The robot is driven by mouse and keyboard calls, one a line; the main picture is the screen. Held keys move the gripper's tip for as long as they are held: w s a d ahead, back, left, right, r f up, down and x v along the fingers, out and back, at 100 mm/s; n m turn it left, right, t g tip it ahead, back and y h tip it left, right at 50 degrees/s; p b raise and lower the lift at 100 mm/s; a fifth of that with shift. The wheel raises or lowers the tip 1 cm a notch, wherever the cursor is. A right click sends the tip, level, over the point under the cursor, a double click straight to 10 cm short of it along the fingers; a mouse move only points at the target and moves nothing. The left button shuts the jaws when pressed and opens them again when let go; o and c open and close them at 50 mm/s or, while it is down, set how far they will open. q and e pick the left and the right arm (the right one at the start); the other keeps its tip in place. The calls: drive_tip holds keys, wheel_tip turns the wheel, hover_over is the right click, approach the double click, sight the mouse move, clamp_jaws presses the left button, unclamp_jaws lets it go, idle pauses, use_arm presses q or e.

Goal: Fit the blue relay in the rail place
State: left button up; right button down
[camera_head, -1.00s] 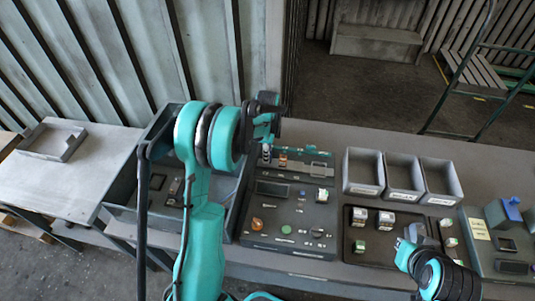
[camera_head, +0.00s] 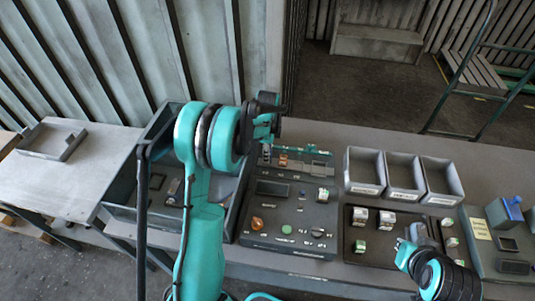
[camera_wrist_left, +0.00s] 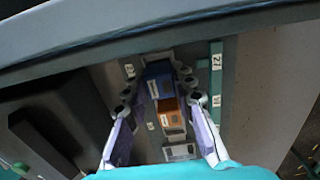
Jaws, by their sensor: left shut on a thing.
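The blue relay (camera_wrist_left: 158,82) shows in the left wrist view between the fingertips of my left gripper (camera_wrist_left: 160,76), which is shut on it. It is over the rail area, in line with an orange relay (camera_wrist_left: 171,115) and touching or very near it. Whether the blue relay is fully seated I cannot tell. In the head view my left gripper (camera_head: 266,142) is at the back left of the control panel (camera_head: 262,216), and the blue relay is hidden there. The orange relay (camera_head: 283,160) stands on the panel's rail. My right gripper (camera_head: 408,246) is at the lower right; its finger state is unclear.
Three empty grey bins (camera_head: 404,177) stand behind a dark tray (camera_head: 349,247) with several small relays. A grey crate (camera_head: 121,213) lies left of the panel. Another panel (camera_head: 480,232) with a blue part (camera_head: 512,209) is at the right. A numbered teal strip (camera_wrist_left: 216,75) runs beside the rail.

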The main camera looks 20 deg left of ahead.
use_arm(q)
drive_tip(key=shift+f+b, duration=0.55)
drive_tip(key=shift+f, duration=0.15)
drive_tip(key=o, duration=1)
wheel_tip(320, 180, up, 12)
drive_tip(key=shift+r, duration=0.1)
idle(0.3)
